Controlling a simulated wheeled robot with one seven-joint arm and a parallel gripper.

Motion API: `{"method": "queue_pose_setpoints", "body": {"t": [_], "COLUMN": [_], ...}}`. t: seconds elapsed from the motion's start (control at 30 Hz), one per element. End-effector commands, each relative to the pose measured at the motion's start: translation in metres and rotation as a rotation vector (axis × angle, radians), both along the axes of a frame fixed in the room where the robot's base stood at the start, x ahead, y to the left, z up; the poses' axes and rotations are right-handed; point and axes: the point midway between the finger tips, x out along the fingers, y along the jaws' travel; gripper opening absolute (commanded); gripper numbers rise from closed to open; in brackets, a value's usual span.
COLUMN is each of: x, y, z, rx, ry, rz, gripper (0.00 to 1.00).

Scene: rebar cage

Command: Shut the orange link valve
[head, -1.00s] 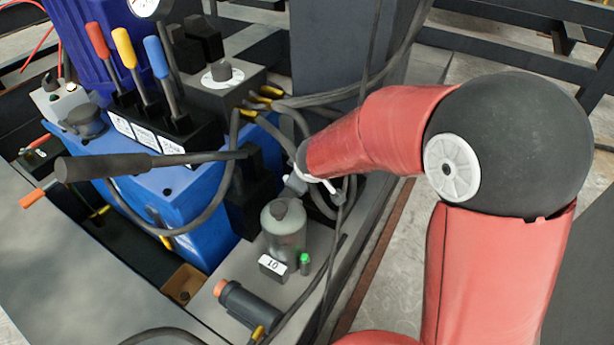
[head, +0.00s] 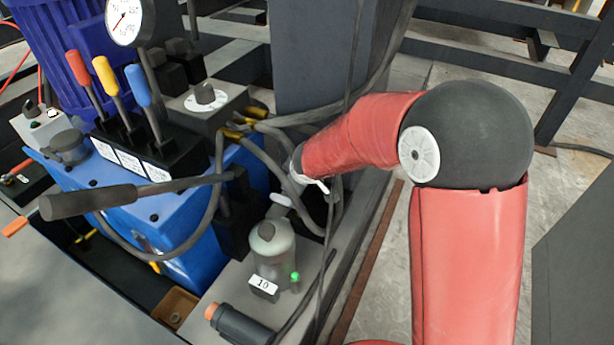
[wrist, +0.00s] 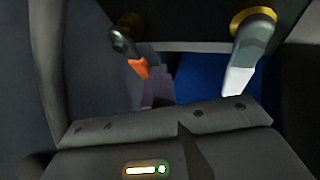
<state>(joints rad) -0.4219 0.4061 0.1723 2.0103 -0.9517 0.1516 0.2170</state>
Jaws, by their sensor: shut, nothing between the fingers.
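In the wrist view a small valve handle with an orange tip (wrist: 139,68) hangs from a metal fitting at the upper left. It points down and slightly right. My gripper (wrist: 178,122) is shut and empty; its dark fingers lie across the lower part of that view, below the orange tip, with a visible gap between them in the picture. I cannot tell the depth between them. In the head view the end of my arm (head: 298,168) is beside the hoses at the blue unit; the fingers and the orange handle are hidden there.
A white handle (wrist: 239,78) on a yellow-ringed fitting hangs right of the orange one. A grey cylinder (head: 272,250) labelled 10 stands below my wrist. Black hoses (head: 284,165) loop close by. A blue pump unit (head: 180,210) with coloured levers is left; a dark post (head: 318,60) stands behind.

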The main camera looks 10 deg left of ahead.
Motion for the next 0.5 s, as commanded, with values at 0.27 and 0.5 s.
{"method": "queue_pose_setpoints", "body": {"t": [0.27,0.5], "x": [0.0059,0.0017], "y": [-0.0032,-0.0074], "z": [0.0017,0.0019], "rx": [0.001,0.000], "ry": [-0.008,-0.011], "rz": [-0.007,-0.010], "gripper": [0.00,0.00]}}
